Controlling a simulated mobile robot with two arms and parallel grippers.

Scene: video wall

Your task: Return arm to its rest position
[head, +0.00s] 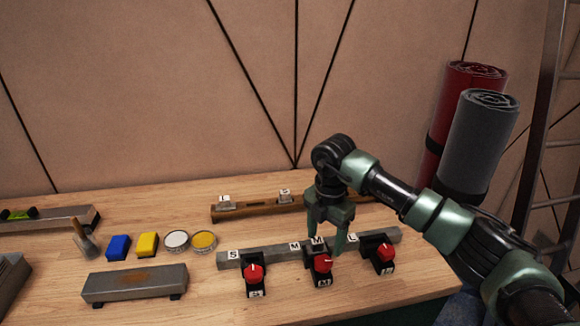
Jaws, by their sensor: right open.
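My right gripper (331,232) points down over the workbench (220,304), with its green fingers spread. It is just above and behind the middle of three black switches with red knobs. The middle switch (322,264) is close to the fingertips; whether they touch it I cannot tell. The left switch (254,274) and the right switch (384,253) stand to either side along a grey rail (232,258) with letter tags. My right arm (435,215) comes in from the lower right. My left gripper does not show.
A wooden rail (258,208) with small tagged blocks lies behind the gripper. A grey metal box (135,284), a blue block (119,247), a yellow block (147,245) and round tins (203,241) sit to the left. Rolled mats (480,140) and a ladder (541,145) stand right.

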